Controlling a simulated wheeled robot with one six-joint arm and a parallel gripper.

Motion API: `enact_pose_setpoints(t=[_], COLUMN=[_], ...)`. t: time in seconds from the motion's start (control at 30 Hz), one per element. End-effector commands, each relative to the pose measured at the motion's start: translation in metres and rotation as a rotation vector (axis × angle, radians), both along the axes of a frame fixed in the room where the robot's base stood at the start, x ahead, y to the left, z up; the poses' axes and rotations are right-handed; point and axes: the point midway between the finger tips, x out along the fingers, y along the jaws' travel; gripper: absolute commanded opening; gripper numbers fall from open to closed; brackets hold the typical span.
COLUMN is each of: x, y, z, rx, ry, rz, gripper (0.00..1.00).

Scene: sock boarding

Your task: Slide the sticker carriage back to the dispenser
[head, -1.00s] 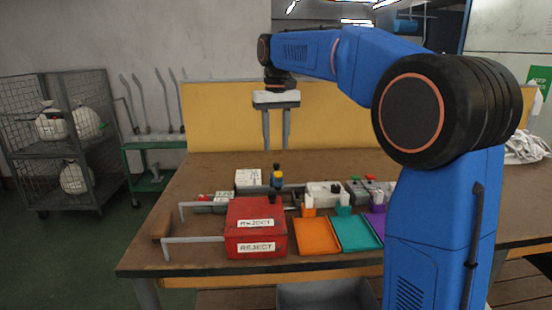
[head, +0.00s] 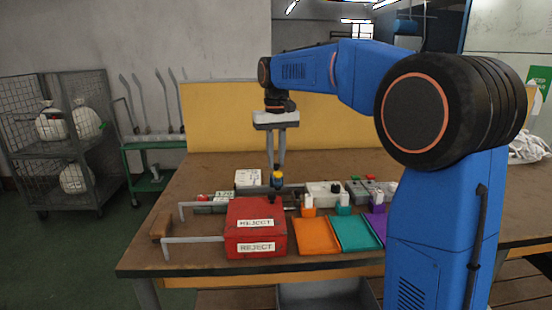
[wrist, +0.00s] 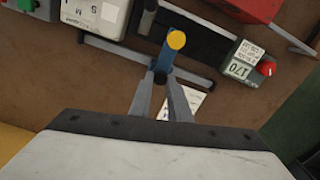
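A blue post with a yellow end (wrist: 172,54) stands by a dark rail; I take it as the sticker carriage's handle. It also shows behind the red box in the head view (head: 277,181). My gripper (wrist: 161,82) has its fingers close together on both sides of the post's dark end, and appears shut on it. In the head view my gripper (head: 277,166) points down onto the post. A white box with size letters (wrist: 96,14), perhaps the dispenser, stands at upper left in the wrist view. The carriage's base is partly hidden.
A red reject box (head: 257,207) stands in front of the post. Orange (head: 317,236) and teal (head: 355,233) trays lie to its right. A device reading 170 (wrist: 242,66), with a red button, sits at the rail's right in the wrist view. A yellow panel (head: 225,120) backs the table.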

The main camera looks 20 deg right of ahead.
Motion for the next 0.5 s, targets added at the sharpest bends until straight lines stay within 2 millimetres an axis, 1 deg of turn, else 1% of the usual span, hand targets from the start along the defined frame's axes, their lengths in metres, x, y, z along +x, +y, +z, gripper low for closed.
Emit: enact_pose_setpoints(t=[0.13, 0.23, 0.5], x=[0.0, -0.002, -0.013], y=[-0.002, -0.012, -0.066], z=[0.0, 0.0, 0.0], rx=[0.0, 0.0, -0.001], ry=[0.0, 0.0, 0.0], rz=[-0.001, -0.002, -0.005], gripper=[0.0, 0.0, 0.0])
